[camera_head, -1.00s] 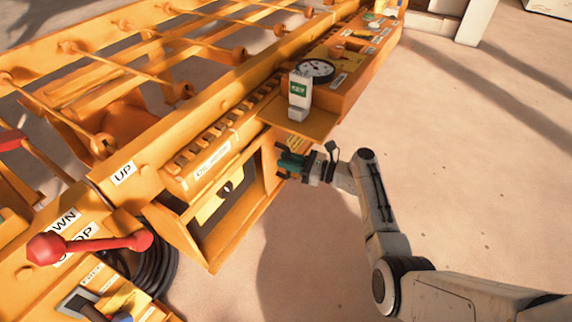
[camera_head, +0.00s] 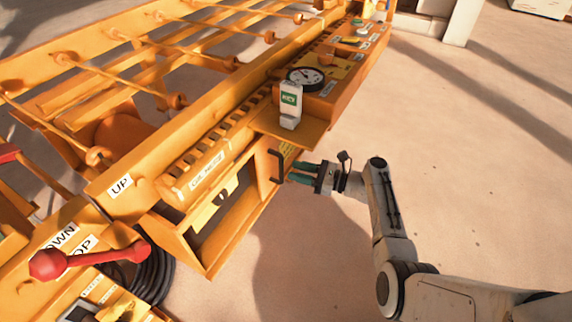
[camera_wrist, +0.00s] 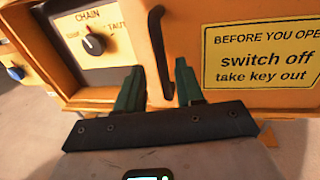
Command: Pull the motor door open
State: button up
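The motor door is the orange panel (camera_wrist: 195,15) with a black bar handle (camera_wrist: 160,55) and a yellow sign reading "switch off, take key out" (camera_wrist: 262,55). The handle (camera_head: 276,167) also shows in the head view, on the machine's side below a small shelf. My gripper (camera_head: 291,172) is just right of the handle, its green fingers pointing at it. In the wrist view my gripper (camera_wrist: 158,85) is open, with the handle's lower part appearing between the fingers. The fingers look apart from the handle. The door looks shut.
A white box with a green label (camera_head: 290,105) stands on the shelf (camera_head: 308,130) above my gripper. A CHAIN knob (camera_wrist: 93,42) is left of the handle. A red lever (camera_head: 90,258) is at the lower left. Bare floor (camera_head: 480,180) lies to the right.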

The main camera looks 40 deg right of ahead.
jog(key=p+v, duration=0.1)
jog(key=v, duration=0.4)
dwell(0.5)
jog(key=s+a+f+n+g, duration=0.4)
jog(key=a+n, duration=0.2)
jog(key=a, duration=0.1)
jog(key=s+a+f+n+g, duration=0.3)
jog(key=a+f+n+g, duration=0.1)
jog(key=a+n, duration=0.15)
jog(key=s+a+r+n+g+h, duration=0.1)
jog(key=s+a+n+g+h, duration=0.2)
jog(key=s+n, duration=0.4)
jog(key=s+a+r+n+g+h, duration=0.1)
jog(key=s+a+n+g+h, duration=0.2)
jog(key=s+n, duration=0.4)
jog(key=s+r+n+h+p, duration=0.1)
jog(key=s+r+n+h, duration=0.2)
jog(key=s+r+n, duration=0.3)
notch_tip(320, 180, up, 33)
jog(key=m+p, duration=0.1)
jog(key=p, duration=3.1)
jog(key=shift+m+g+p, duration=0.3)
jog(key=shift+m+g, duration=0.05)
jog(key=shift+g, duration=0.05)
